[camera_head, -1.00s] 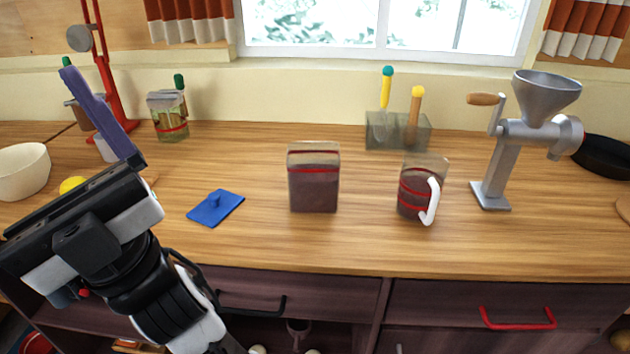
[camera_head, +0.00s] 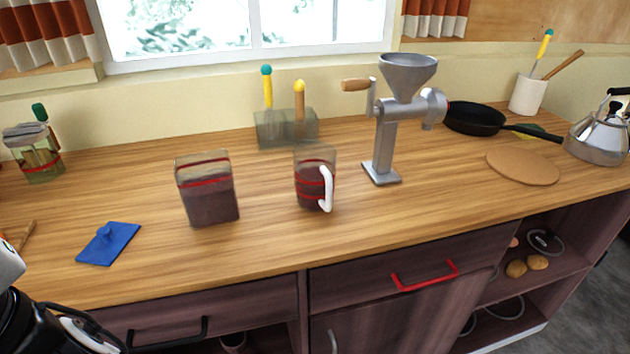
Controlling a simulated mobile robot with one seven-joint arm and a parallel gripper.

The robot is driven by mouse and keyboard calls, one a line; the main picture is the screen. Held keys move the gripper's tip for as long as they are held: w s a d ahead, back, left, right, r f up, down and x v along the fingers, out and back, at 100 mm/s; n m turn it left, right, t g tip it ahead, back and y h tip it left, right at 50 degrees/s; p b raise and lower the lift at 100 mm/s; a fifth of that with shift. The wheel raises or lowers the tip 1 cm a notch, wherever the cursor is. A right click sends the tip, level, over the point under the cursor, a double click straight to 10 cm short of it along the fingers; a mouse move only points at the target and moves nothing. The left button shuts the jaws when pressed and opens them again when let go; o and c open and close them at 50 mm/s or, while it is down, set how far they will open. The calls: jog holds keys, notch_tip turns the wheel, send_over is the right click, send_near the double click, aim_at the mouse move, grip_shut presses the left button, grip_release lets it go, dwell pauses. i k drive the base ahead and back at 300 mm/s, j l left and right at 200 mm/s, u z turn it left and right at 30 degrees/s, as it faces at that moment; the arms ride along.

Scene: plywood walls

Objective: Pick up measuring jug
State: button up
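The measuring jug (camera_head: 309,181) stands upright on the wooden counter near the middle of the head view. It is clear with red bands, holds something dark, and has a white handle (camera_head: 326,189) on its right side. My gripper is out of view; only a part of my arm shows at the lower left corner, well away from the jug.
A clear container with dark contents (camera_head: 207,190) stands left of the jug. A grey grinder (camera_head: 384,140) stands close on its right. A grey holder (camera_head: 287,128) is behind it. A blue lid (camera_head: 109,243) lies at left. The counter (camera_head: 270,245) in front is clear.

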aim_at(318, 183)
jog(key=l+u, duration=0.7)
jog(key=l, duration=0.15)
jog(key=k+l+u, duration=0.15)
jog(key=l+u, duration=0.2)
jog(key=i+l, duration=0.1)
jog(key=i, duration=0.4)
